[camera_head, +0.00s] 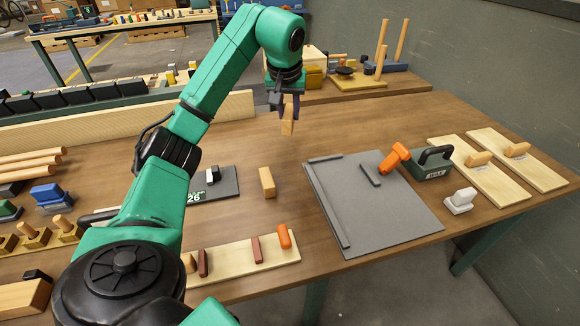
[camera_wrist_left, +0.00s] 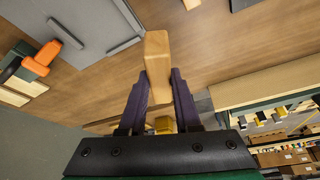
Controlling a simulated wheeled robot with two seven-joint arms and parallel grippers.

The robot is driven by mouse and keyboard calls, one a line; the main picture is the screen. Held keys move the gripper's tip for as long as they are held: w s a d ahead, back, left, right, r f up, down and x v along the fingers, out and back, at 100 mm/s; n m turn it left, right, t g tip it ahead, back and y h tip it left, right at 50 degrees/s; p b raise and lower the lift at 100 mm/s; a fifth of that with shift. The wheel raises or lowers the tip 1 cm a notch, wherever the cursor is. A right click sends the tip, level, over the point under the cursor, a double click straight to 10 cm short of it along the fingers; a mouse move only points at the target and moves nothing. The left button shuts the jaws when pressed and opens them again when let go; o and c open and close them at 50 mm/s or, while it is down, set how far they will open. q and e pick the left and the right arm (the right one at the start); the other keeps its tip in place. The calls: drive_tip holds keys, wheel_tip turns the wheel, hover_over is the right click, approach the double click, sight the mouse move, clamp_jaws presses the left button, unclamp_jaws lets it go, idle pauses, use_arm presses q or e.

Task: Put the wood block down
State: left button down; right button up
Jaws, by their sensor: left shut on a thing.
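My left gripper (camera_head: 286,106) is shut on a light wood block (camera_head: 287,126). It holds the block upright above the back part of the brown table, and the block seems clear of the surface. In the left wrist view the block (camera_wrist_left: 157,58) sits between the two dark purple fingers of the gripper (camera_wrist_left: 160,88), with its far end sticking out past them. A second, similar wood block (camera_head: 267,182) stands on the table nearer to me. My right gripper is not in view.
A board with pegs (camera_head: 232,262) lies at the front. A dark plate (camera_head: 222,186) is left of centre. Bare table surrounds the standing block.

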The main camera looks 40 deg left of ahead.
use_arm(q)
drive_tip(key=x, duration=0.3)
drive_tip(key=shift+s+d+f+b, duration=0.1)
drive_tip(key=shift+s+f+b, duration=0.15)
drive_tip(key=shift+f+b, duration=0.1)
drive_tip(key=f, duration=1.5)
drive_tip(key=shift+s+d+f+p, duration=0.3)
drive_tip(key=shift+s+d+f, duration=0.05)
drive_tip(key=shift+s+f, duration=0.05)
drive_tip(key=shift+w+a+f, duration=0.1)
drive_tip(key=shift+f, duration=0.25)
drive_tip(key=c, duration=0.6)
unclamp_jaws()
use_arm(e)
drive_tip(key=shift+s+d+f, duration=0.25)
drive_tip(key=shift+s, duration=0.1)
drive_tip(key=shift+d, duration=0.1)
